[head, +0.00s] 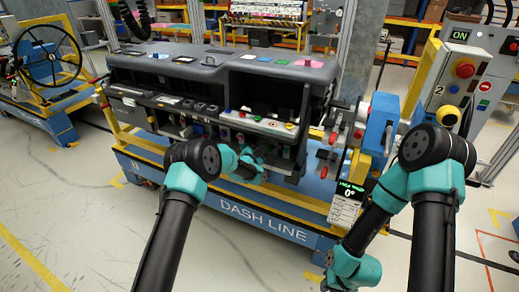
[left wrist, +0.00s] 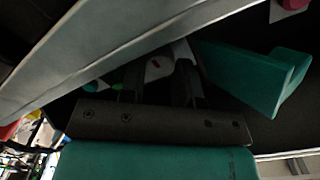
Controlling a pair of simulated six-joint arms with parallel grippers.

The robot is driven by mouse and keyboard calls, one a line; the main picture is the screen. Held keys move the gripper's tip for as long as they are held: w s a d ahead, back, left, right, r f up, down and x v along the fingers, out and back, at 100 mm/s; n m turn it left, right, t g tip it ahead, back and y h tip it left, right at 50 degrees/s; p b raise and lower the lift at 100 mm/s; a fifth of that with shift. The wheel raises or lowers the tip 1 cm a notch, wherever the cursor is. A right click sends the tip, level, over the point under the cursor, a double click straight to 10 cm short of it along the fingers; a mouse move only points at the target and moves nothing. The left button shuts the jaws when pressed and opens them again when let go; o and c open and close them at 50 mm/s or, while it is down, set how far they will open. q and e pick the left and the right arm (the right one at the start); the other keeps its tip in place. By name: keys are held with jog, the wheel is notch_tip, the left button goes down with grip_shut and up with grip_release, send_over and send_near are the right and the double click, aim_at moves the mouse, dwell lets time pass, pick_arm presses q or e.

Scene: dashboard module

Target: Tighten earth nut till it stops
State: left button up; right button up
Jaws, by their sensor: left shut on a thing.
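The dashboard module (head: 220,75) is a long dark grey unit on a blue and yellow stand. My left gripper (head: 262,168) reaches in at its lower front edge; its tips are hidden among dark parts in the head view. I cannot tell the earth nut itself apart. A small display (head: 349,190) reads 0°. My right wrist is low at the right; its gripper is not visible.
A blue tool unit (head: 381,125) with red-tipped parts stands at the module's right end. A control panel (head: 465,75) with an ON screen is at the far right. A teal angled part (left wrist: 262,75) lies close beside the left fingers. The floor in front is clear.

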pick_arm(q)
jog(key=m, duration=0.4)
jog(key=shift+m, duration=0.3)
jog(key=m, duration=0.4)
jog(key=shift+f, duration=0.1)
jog(key=m, duration=0.4)
jog(key=shift+m+y, duration=0.3)
jog(key=shift+m, duration=0.1)
jog(key=m, duration=0.5)
jog(key=o, duration=0.7)
jog(key=shift+c, duration=0.2)
